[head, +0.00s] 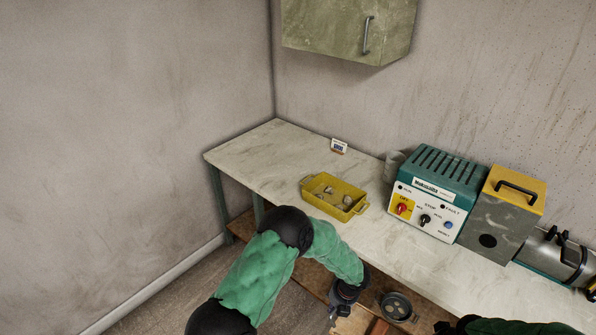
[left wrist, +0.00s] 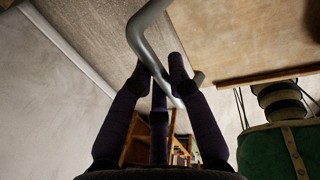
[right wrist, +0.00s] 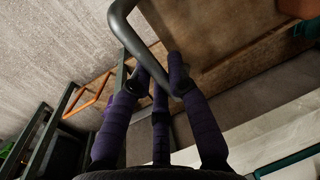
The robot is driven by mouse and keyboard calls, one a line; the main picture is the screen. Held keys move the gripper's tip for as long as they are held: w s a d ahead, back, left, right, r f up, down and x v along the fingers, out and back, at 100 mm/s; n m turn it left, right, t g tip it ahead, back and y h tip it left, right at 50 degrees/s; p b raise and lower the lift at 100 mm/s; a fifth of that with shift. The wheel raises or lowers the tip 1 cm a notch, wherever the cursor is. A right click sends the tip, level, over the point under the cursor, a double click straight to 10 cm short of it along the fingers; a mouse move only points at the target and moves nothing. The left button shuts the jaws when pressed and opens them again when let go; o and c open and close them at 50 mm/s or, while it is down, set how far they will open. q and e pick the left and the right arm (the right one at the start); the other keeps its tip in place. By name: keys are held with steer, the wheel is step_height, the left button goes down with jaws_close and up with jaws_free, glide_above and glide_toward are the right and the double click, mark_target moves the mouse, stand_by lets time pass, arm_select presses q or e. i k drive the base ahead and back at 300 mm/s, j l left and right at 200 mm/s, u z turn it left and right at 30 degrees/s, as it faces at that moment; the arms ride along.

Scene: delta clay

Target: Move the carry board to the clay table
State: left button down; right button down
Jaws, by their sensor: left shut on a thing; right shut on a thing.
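The brown wooden carry board (head: 355,325) shows in part at the bottom of the head view, in front of a pale-topped table. A grey lidded pot (head: 397,307) and a reddish block (head: 378,327) are on it. The board fills the upper right of the left wrist view (left wrist: 240,35) and the upper part of the right wrist view (right wrist: 205,25). My left gripper (head: 345,297) is shut on a grey bar handle (left wrist: 145,35) at one end. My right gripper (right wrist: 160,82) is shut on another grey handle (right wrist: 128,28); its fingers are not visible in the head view.
The pale-topped table (head: 255,153) runs along the wall. A yellow tray (head: 318,201), teal control box (head: 430,180), and grey-yellow box (head: 500,215) stand on it. Its far-left top is clear. A wall cabinet (head: 330,25) hangs above.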

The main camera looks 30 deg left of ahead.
mark_target(264, 165)
steer(key=i+j, duration=0.1)
steer(key=j, duration=0.9)
steer(key=i+j+u, duration=0.1)
steer(key=j, duration=0.4)
steer(key=i+j, duration=0.15)
steer(key=j, duration=0.35)
steer(key=i+j, duration=0.1)
steer(key=j, duration=0.4)
steer(key=i+j+u, duration=0.1)
steer(key=j, duration=0.4)
